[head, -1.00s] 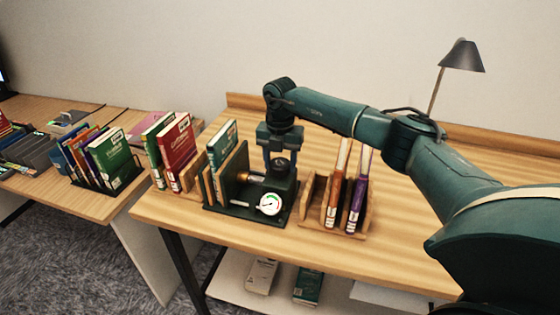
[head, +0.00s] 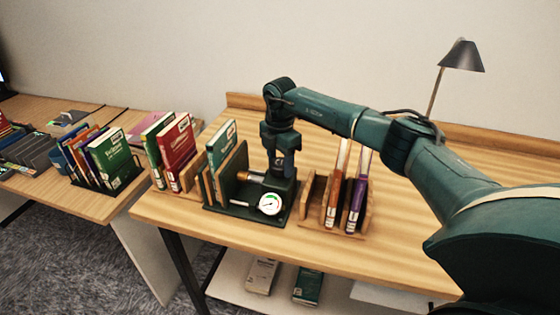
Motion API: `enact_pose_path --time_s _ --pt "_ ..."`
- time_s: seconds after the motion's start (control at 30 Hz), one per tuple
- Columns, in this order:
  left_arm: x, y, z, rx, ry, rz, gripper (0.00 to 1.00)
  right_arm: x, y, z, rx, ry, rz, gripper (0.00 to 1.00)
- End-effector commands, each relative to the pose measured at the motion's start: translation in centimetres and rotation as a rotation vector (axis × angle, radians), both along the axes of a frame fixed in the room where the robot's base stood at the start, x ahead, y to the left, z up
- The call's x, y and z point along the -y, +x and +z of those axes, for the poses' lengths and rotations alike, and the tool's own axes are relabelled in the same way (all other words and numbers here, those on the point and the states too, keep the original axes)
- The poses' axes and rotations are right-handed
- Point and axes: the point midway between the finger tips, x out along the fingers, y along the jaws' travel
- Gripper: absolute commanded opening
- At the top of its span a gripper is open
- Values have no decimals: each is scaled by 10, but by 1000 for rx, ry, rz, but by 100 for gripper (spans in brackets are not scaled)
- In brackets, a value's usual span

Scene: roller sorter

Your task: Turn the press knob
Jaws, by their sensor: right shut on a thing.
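The press (head: 240,211) stands on the wooden table, with a dark base, upright boards at its left and a white round gauge (head: 269,204) at its front. A green book (head: 221,142) stands between the boards. A brass-coloured screw (head: 243,176) runs from the boards toward the dark block at the right. My right gripper (head: 281,168) points down over that block and is shut on the press knob, which the gripper mostly hides. My left gripper is out of view.
A wooden rack (head: 308,202) with an orange and a purple book stands close at the right of the press. A red book (head: 177,148) and a green one stand at its left. A lamp (head: 461,56) is at the back right. The table's middle right is clear under my arm.

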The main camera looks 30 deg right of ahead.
Motion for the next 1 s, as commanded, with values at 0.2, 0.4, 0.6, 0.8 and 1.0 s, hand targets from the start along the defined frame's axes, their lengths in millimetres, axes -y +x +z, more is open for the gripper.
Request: enact_pose_path --time_s 0.2,0.4,0.6,0.8,1.0 --pt "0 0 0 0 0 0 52 -1 0 0 1 1 -11 29" --pt "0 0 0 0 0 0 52 -1 0 0 1 1 -10 29" --pt "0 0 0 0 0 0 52 -1 0 0 1 1 -9 64" --pt "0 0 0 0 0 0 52 -1 0 0 1 1 -9 73" --pt "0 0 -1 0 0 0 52 0 0 3 1 1 -9 73"
